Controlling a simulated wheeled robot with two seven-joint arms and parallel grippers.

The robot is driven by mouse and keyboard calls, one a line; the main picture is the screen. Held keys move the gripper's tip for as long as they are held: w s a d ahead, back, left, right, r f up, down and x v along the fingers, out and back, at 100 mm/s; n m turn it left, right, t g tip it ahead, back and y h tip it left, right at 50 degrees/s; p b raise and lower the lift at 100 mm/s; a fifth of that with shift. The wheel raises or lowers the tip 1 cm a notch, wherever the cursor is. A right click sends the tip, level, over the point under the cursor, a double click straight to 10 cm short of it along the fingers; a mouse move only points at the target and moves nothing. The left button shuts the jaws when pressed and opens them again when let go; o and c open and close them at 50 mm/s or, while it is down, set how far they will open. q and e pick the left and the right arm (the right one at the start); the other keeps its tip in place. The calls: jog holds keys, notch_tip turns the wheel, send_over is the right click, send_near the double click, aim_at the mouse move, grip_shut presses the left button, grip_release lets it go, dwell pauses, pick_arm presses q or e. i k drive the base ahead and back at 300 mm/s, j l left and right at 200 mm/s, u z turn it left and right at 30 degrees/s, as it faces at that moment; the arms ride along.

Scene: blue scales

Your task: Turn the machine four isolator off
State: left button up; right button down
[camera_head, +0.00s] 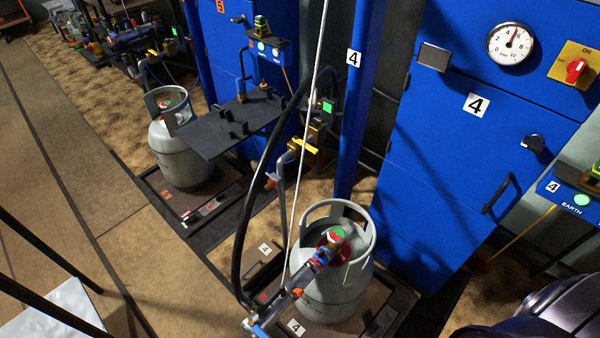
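The machine four isolator is a red rotary knob (575,70) on a yellow plate (566,82), at the upper right of the blue machine four cabinet (440,170). "ON" is printed at the top of the plate, and a small label, hard to read, sits at its left. The knob's handle looks roughly upright with a slight tilt, toward the ON side; its exact setting is hard to tell. A glossy dark rounded part at the bottom right corner looks like my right arm. Neither of my grippers shows.
Beside the knob is a round dial gauge (510,44). Lower down are a black door handle (497,194) and a green-lit EARTH box (578,199). A grey gas cylinder (325,298) with hoses stands before the cabinet. Another cylinder (183,152) stands farther left.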

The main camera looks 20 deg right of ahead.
aim_at(576, 68)
jog(key=z, duration=2)
